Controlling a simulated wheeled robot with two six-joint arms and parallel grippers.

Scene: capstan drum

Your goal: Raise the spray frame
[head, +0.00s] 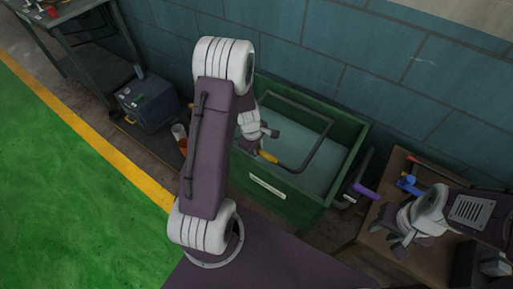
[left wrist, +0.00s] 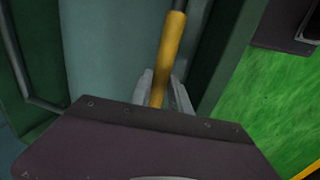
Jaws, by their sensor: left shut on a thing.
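The spray frame, a dark bent tube (head: 326,140), sits in a green tank (head: 284,205). A yellow grip (head: 268,157) is at its lower left end, inside the tank by the near wall. My left gripper (head: 263,143) reaches into the tank and is shut on this yellow grip. In the left wrist view the yellow grip (left wrist: 171,45) runs between the two fingers (left wrist: 163,92). A purple handle (head: 364,191) sticks out at the tank's right side. My right gripper (head: 393,230) is open and empty above the wooden table, apart from the purple handle.
A wooden table (head: 375,240) on the right carries a blue item (head: 409,185) and a red-handled tool (head: 425,163). A dark box (head: 147,103) and a workbench (head: 70,20) stand left. A blue wall is behind the tank. The green floor is clear.

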